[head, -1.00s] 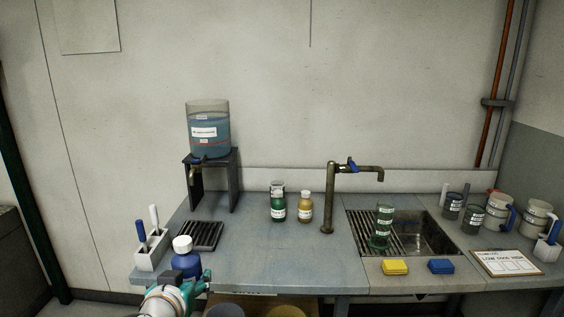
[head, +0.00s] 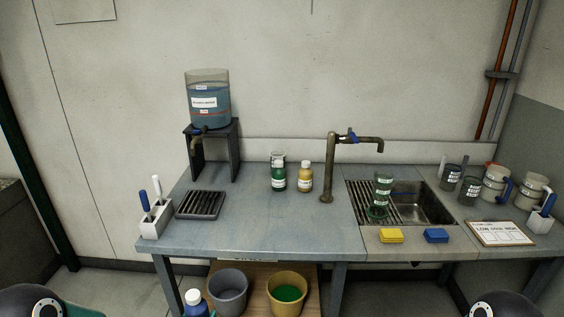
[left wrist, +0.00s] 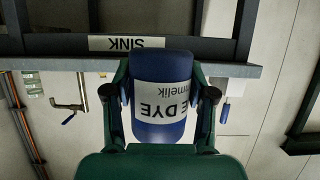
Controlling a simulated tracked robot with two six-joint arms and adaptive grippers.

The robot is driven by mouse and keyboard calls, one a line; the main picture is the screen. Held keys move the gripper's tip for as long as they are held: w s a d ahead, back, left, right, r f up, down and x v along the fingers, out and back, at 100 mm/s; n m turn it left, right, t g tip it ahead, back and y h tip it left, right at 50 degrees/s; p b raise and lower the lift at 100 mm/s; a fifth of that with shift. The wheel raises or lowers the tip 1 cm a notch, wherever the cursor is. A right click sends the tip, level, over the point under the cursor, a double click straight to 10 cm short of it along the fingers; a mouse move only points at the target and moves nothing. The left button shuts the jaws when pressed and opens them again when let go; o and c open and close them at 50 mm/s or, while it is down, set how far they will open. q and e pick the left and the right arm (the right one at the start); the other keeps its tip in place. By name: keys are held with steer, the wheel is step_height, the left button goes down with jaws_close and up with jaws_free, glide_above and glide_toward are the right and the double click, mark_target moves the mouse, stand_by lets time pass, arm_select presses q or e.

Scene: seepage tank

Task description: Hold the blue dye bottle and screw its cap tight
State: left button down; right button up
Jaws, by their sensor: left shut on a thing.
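The blue dye bottle (head: 187,312) shows at the bottom edge of the head view, in front of the bench, with its white cap (head: 193,296) on top. How tightly the cap sits cannot be told. In the left wrist view the bottle (left wrist: 160,75) is large, its label upside down like the bench sign. My left gripper (left wrist: 161,115) is shut on the bottle, a finger on each side. The cap is hidden in that view. In the head view only a bit of the left gripper (head: 211,313) shows beside the bottle. My right gripper is out of view.
A grey bucket (head: 228,303) and a yellow bucket (head: 269,295) with green liquid stand low by the bottle. The bench (head: 250,240) has clear room at front. Green (head: 278,182) and yellow (head: 304,181) bottles, a drip tray (head: 200,205) and a brush holder (head: 154,222) stand on it.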

mark_target(202, 308)
arm_select(q)
steer(key=r, duration=0.1)
steer(key=w+d+r, duration=0.1)
steer(key=r, duration=0.1)
steer(key=shift+d, duration=0.15)
steer(key=shift+y, duration=0.3)
steer(key=s+d+f+m+g+h, duration=0.1)
steer(key=s+d+m+h, duration=0.2)
steer(key=d, duration=0.4)
steer(key=s+d+m+g+h, duration=0.2)
steer(key=s+d+m+h, duration=0.2)
steer(key=d, duration=0.4)
steer(key=shift+s+d+f+m+h, duration=0.2)
steer(key=shift+s+f+m+h, duration=0.15)
steer(key=shift+s+h, duration=0.6)
steer(key=shift+s+y, duration=0.1)
steer(key=shift+y, duration=0.15)
